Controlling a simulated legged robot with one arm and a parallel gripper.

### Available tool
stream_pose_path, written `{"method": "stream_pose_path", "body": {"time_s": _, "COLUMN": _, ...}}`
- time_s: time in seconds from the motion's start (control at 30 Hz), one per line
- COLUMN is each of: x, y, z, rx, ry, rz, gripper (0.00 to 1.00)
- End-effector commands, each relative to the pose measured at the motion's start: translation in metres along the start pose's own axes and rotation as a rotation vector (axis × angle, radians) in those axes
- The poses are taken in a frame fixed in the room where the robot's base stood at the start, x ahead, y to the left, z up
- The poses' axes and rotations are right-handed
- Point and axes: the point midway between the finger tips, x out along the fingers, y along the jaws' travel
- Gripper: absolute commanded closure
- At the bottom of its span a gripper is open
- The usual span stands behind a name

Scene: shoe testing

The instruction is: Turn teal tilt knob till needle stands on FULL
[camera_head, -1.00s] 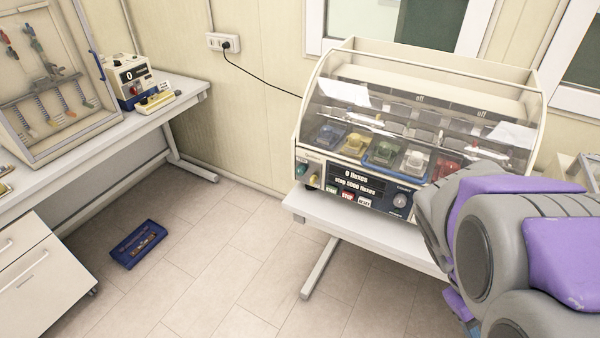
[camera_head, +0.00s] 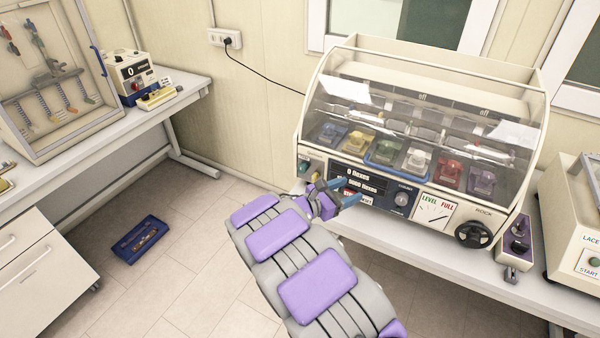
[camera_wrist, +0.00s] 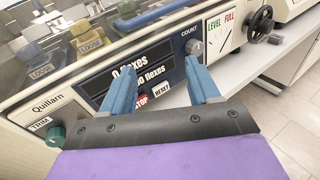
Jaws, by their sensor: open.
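A teal knob (camera_head: 304,166) sits at the left end of the front panel of the cream machine (camera_head: 545,62). My gripper (camera_head: 338,193) is open and empty before the display, right of the teal knob. In the wrist view its blue fingers (camera_wrist: 160,72) point at the display.
A grey COUNT knob (camera_head: 401,199) and a black handwheel (camera_head: 473,234) are on the panel. A small purple-sided box (camera_head: 516,240) and another machine (camera_head: 578,225) stand to the right. A blue tray (camera_head: 138,240) lies on the floor at left.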

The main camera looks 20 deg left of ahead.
Motion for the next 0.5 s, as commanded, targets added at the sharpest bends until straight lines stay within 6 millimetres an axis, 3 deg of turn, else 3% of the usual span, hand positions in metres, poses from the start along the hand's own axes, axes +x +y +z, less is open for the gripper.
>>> {"method": "stream_pose_path", "body": {"time_s": 0.03, "x": -0.018, "y": 0.024, "z": -0.018, "rx": -0.05, "ry": -0.015, "rz": 0.072, "gripper": 0.39}}
{"method": "stream_pose_path", "body": {"time_s": 0.2, "x": -0.083, "y": 0.09, "z": -0.072, "rx": -0.192, "ry": -0.078, "rz": 0.296, "gripper": 0.39}}
{"method": "stream_pose_path", "body": {"time_s": 0.33, "x": -0.124, "y": 0.118, "z": -0.103, "rx": -0.263, "ry": -0.114, "rz": 0.416, "gripper": 0.39}}
{"method": "stream_pose_path", "body": {"time_s": 0.5, "x": -0.15, "y": 0.134, "z": -0.12, "rx": -0.298, "ry": -0.138, "rz": 0.489, "gripper": 0.39}}
